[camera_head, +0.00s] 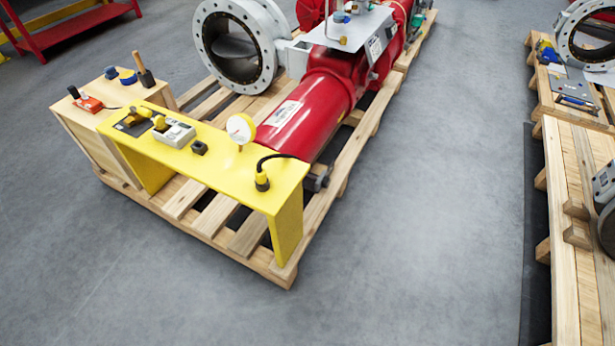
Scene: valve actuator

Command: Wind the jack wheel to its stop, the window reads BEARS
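The large red valve actuator (325,95) lies on a wooden pallet (230,235), with a grey flanged valve (240,45) at its far left. No jack wheel can be made out for sure. A dark grey round fitting (316,182) shows low at the actuator's near end, partly behind the yellow stand, and I cannot tell what it is. A window reading BEARS cannot be read anywhere. A white label (285,113) on the red cylinder is too small to read. My gripper is not in view.
A yellow stand (230,183) blocks the actuator's near end. It carries a dial gauge (241,130), a white box (174,133) and a cabled plug (262,180). A wooden box (85,130) stands left. Grey floor (430,230) is clear between this pallet and the right-hand pallets (580,250).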

